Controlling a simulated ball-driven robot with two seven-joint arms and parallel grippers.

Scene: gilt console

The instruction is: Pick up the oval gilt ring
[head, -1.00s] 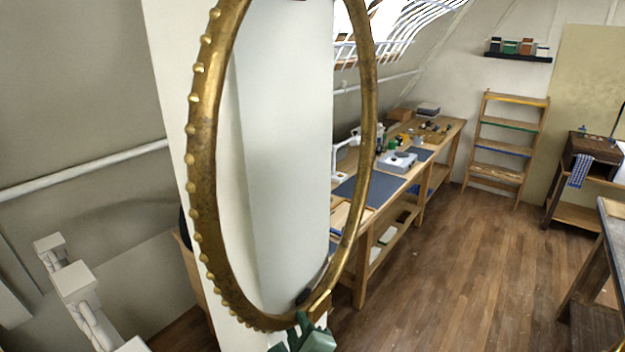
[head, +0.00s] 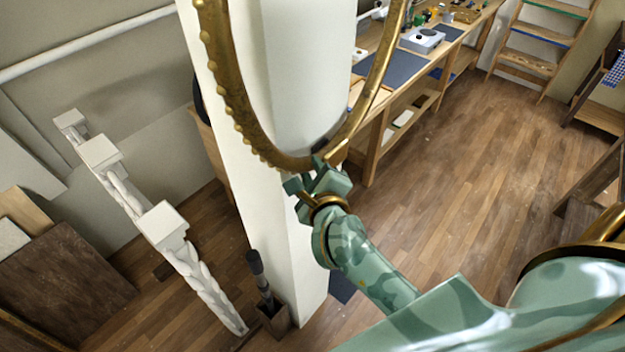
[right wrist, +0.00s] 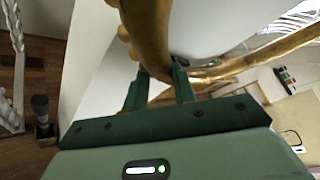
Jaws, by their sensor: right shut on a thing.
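The oval gilt ring (head: 233,102) stands upright in the head view, with a beaded outer edge along its left side. Its top is cut off by the frame. My right gripper (head: 318,171) is shut on the ring's lower rim. In the right wrist view the two green fingers of this gripper (right wrist: 160,88) sit on either side of the gilt rim (right wrist: 147,40). The ring is up in front of a white pillar; whether it touches the pillar I cannot tell. My left gripper is not in view.
The white pillar (head: 300,240) rises close behind the ring. A long workbench (head: 375,110) stands behind on the right. White carved posts (head: 165,225) stand at left. A small dark box (head: 274,318) sits by the pillar's foot. Wooden floor (head: 450,180) is open at right.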

